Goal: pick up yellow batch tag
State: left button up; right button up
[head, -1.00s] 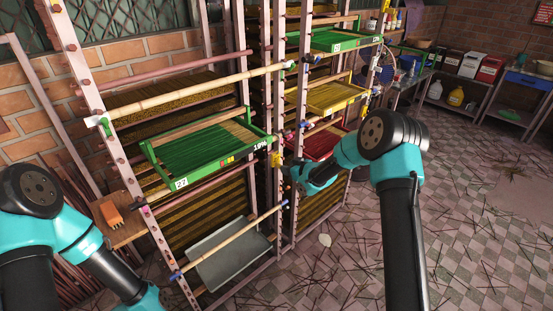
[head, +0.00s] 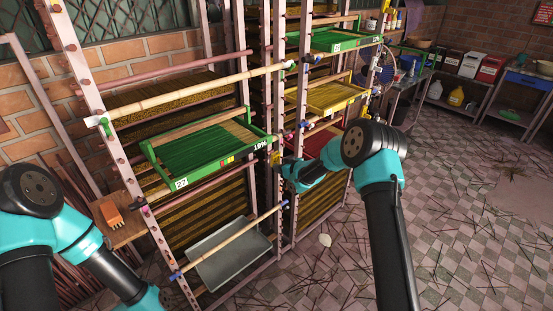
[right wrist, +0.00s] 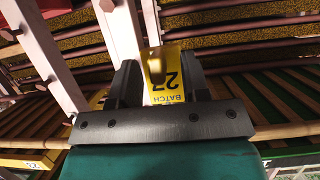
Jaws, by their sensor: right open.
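The yellow batch tag (right wrist: 168,80) hangs at the rack's upright post. The fingers are apart, one on each side of the tag. In the head view my right gripper (head: 279,161) is at the post, and only a small yellow bit of the tag (head: 274,157) shows beside it. My left gripper is out of view below the lower left edge.
A green tray (head: 160,180) marked 27 rests on the rack left of the post. A yellow tray (head: 338,98) and a red tray (head: 322,143) are on the right bay. A grey tray (head: 228,262) sits low. The tiled floor at right has scattered sticks.

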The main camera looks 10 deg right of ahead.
aim_at(277, 158)
jog(key=shift+c, duration=0.4)
grip_shut()
jog(key=shift+r, duration=0.1)
jog(key=shift+r, duration=0.25)
notch_tip(277, 158, up, 3)
jog(key=s+d, duration=0.4)
jog(key=s, duration=0.4)
jog(key=s+d, duration=0.4)
jog(key=s, duration=0.4)
jog(key=shift+d, duration=0.15)
jog(key=shift+r, duration=1.2)
